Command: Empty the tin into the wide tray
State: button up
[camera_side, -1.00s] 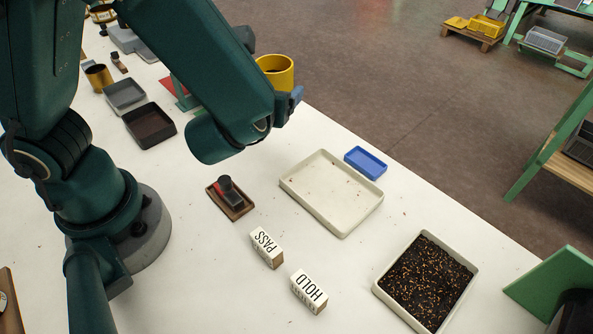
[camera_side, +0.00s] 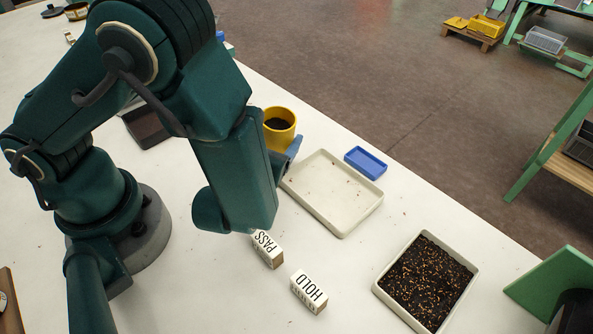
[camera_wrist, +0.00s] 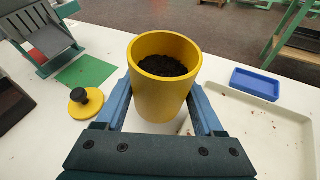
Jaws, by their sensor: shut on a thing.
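A yellow tin (camera_side: 279,124) is held upright by my gripper (camera_side: 290,152), and dark granular stuff shows inside it. In the wrist view the tin (camera_wrist: 163,95) stands between the two blue fingers of my gripper (camera_wrist: 162,110), which press on its sides. The wide cream tray (camera_side: 333,194) lies on the table just to the right of the tin, with a few specks on its bare floor. In the wrist view the tray (camera_wrist: 262,125) is at the right. My arm hides part of the tray's left side.
A blue dish (camera_side: 366,162) sits behind the tray. A second cream tray (camera_side: 377,289) of dark soil with orange bits is at front right. PASS (camera_side: 266,249) and HOLD (camera_side: 309,291) blocks stand in front. A yellow lid (camera_wrist: 85,103) with a black knob lies left of the tin.

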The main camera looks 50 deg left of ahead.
aim_at(292, 134)
jog(key=d+m+y, duration=0.1)
jog(key=d+r+m+y, duration=0.1)
jog(key=d+r+m, duration=0.1)
jog(key=m, duration=0.1)
jog(key=shift+w+d+r+t+y, duration=0.15)
jog(key=shift+w+t+y, duration=0.25)
jog(key=shift+f+m, duration=0.3)
jog(key=shift+m, duration=0.2)
jog(key=shift+m+t+y, duration=0.3)
jog(key=shift+m+y, duration=0.1)
jog(key=shift+m, duration=0.1)
jog(key=shift+r+m+t+y, duration=0.3)
jog(key=shift+r+m+y, duration=0.2)
jog(key=shift+r+m, duration=0.3)
jog(key=shift+r+m+t, duration=0.5)
jog(key=shift+r+m, duration=0.6)
jog(key=shift+r, duration=0.05)
jog(key=w+d+r+m+t+h, duration=0.1)
jog(key=d+r+m+t+h, duration=0.2)
jog(key=m, duration=1.2)
jog(key=shift+d+r+m+t, duration=0.4)
jog(key=shift+d+r+t, duration=0.55)
jog(key=shift+r+t, duration=1.2)
jog(key=shift+w+r+g, duration=0.1)
jog(key=shift+r+g, duration=0.1)
jog(key=shift+g, duration=0.05)
